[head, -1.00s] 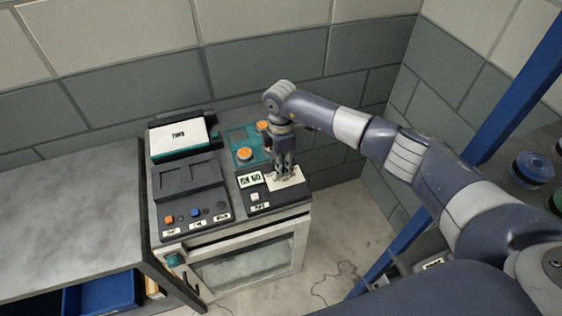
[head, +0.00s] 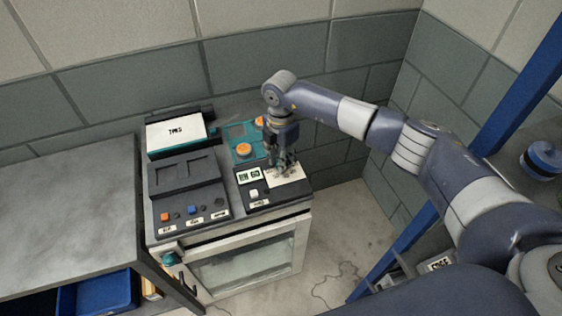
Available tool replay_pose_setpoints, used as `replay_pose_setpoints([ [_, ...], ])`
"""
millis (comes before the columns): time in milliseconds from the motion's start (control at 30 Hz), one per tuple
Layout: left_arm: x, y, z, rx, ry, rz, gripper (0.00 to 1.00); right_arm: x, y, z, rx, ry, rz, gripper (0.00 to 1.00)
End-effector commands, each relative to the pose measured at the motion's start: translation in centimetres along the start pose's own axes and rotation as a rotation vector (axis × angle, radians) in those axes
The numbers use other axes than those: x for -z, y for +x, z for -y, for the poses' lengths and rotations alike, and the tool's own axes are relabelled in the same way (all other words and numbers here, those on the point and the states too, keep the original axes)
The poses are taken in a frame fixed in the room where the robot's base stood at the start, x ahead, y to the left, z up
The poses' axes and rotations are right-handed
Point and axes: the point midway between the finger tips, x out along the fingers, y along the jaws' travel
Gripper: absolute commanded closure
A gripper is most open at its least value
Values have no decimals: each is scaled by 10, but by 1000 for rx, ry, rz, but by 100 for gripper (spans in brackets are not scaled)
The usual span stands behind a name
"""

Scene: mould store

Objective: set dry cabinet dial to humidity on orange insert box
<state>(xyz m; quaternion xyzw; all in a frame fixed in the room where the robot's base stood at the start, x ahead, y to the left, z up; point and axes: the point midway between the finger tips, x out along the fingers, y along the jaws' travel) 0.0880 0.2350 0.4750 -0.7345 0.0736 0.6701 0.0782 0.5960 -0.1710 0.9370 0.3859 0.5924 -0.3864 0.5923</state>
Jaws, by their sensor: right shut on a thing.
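The dry cabinet (head: 250,262) stands at the middle of the head view, with a glass door and a control panel on its top. A white dial plate (head: 290,176) lies right of the display. My right gripper (head: 283,168) points down over this plate, shut on what seems to be the dial, which its fingers mostly hide. No orange insert box can be made out for certain. My left gripper is not in view.
A teal tray with orange round knobs (head: 244,150) sits behind the panel. A dark unit with a white label (head: 175,132) and a button panel (head: 190,210) are at left. A grey bench (head: 70,220) adjoins the cabinet. A blue rack post (head: 515,80) stands right.

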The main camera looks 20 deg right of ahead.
Motion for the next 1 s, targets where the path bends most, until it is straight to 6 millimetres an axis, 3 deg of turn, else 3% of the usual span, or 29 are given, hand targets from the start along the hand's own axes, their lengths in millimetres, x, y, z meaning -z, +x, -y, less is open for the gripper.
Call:
replay_pose_setpoints([
  [1000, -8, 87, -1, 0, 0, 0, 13, 0, 3, -1, -3, -967, 1, 100],
])
